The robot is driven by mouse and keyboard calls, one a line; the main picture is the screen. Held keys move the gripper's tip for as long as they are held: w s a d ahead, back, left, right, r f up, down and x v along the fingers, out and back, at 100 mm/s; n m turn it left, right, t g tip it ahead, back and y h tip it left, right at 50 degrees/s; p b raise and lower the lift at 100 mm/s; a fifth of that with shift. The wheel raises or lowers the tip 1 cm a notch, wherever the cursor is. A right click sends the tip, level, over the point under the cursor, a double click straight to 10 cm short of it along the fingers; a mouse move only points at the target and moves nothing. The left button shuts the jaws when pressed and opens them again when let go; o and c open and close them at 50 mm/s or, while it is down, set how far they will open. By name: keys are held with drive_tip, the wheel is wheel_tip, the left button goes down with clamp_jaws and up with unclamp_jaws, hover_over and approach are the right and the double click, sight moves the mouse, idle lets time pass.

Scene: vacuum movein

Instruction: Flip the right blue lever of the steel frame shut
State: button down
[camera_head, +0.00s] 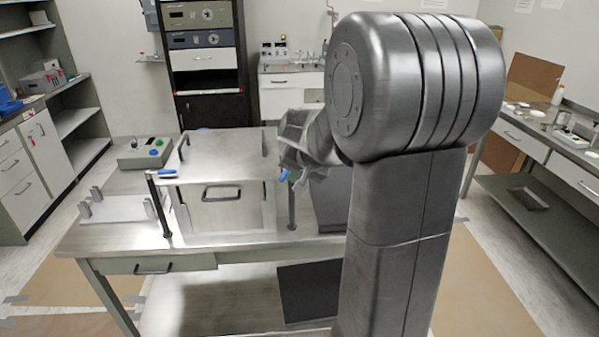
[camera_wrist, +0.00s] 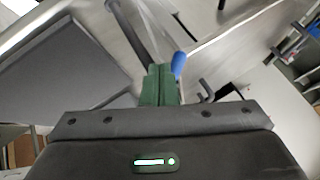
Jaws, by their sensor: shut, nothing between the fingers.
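The steel frame (camera_head: 268,215) stands on the workbench around a box-like chamber with a front handle (camera_head: 221,193). Its right blue lever (camera_head: 284,175) shows as a short tilted blue tip by the right front post, just below my gripper (camera_head: 298,160). In the wrist view the blue lever tip (camera_wrist: 179,63) is right beside my green fingertips (camera_wrist: 160,80). The fingers are together with nothing between them. I cannot tell whether they touch the lever. The left blue lever (camera_head: 164,172) lies about level at the top of the left front post. My arm hides part of the frame's right side.
A small bracketed plate (camera_head: 118,208) lies on the bench's left. A dark panel (camera_head: 334,197) stands right of the frame. The bench front (camera_head: 160,262) has a handled drawer.

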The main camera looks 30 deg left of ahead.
drive_tip(key=shift+s+a+f, duration=0.1)
drive_tip(key=shift+s+a, duration=0.1)
drive_tip(key=shift+a, duration=0.3)
drive_tip(key=shift+s+a, duration=0.2)
drive_tip(key=shift+a, duration=0.25)
drive_tip(key=shift+s+a, duration=0.1)
drive_tip(key=shift+a, duration=0.55)
drive_tip(key=shift+a+b, duration=0.1)
drive_tip(key=shift+b, duration=0.2)
drive_tip(key=shift+w+d+b, duration=0.3)
drive_tip(key=shift+w+d, duration=0.1)
drive_tip(key=shift+w, duration=0.3)
